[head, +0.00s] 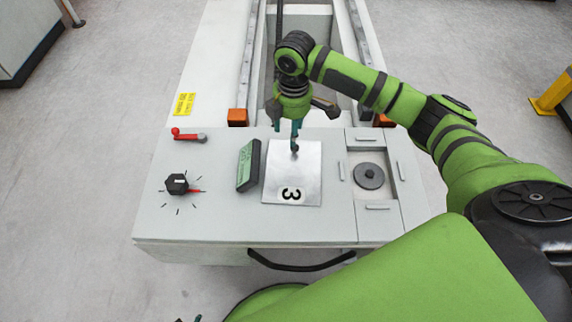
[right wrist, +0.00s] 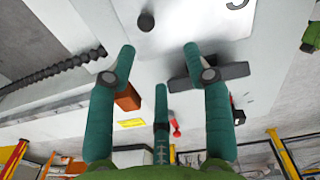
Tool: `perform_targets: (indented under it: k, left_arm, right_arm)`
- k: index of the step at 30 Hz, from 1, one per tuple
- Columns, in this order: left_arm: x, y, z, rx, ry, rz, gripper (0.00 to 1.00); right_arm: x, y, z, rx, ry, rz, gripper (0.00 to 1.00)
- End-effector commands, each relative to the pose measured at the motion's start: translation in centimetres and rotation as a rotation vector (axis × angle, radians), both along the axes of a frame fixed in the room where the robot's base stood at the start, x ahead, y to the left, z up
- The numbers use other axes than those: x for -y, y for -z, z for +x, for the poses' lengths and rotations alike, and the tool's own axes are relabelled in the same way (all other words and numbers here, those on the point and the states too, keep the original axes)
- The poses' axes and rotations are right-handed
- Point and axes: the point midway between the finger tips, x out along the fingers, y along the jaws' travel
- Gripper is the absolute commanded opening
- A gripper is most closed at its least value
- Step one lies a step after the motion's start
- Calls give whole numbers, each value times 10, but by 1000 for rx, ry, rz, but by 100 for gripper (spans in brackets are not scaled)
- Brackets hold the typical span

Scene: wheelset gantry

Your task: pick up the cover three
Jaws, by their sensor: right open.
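Cover three (head: 284,184) is a flat silver plate with a black "3" at its near end, lying on the grey console top. It also shows at the top of the right wrist view (right wrist: 190,25), with a small dark round knob (right wrist: 146,21) standing on it. My right gripper (head: 286,135) points down over the far edge of the cover, open and empty. In the right wrist view its fingers (right wrist: 160,50) are spread, with nothing between them, apart from the knob. Only small dark tips, likely of my left gripper (head: 189,319), show at the bottom edge.
A green display box (head: 249,165) stands close left of the cover. A black dial (head: 177,184) and a red lever (head: 188,135) sit further left. Right of the cover is a recess with a round grey disc (head: 369,176). A black handle (head: 300,264) runs along the front.

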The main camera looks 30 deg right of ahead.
Motion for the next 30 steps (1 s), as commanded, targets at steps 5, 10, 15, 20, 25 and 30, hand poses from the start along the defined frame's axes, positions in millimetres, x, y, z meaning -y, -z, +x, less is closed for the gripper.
perform_targets:
  k: [5, 10, 15, 20, 25, 30]
  left_arm:
    - [2, 26, 22, 44, 3, -4, 40]
    - [3, 26, 27, 49, 2, -5, 40]
    - [4, 25, 27, 34, -1, -4, 40]
    - [6, 25, 25, 12, -6, -3, 40]
    - [7, 24, 24, -3, -8, -1, 40]
    - [7, 23, 24, -5, -8, -1, 40]
  right_arm:
    - [13, 21, 2, -23, -23, -21, 51]
    - [16, 31, 2, -29, -27, -23, 51]
    - [17, 49, 2, -29, -27, -23, 51]
    - [19, 74, 3, -29, -26, -23, 51]
    - [18, 89, 3, -25, -27, -22, 51]
    - [18, 89, 3, -24, -28, -22, 51]
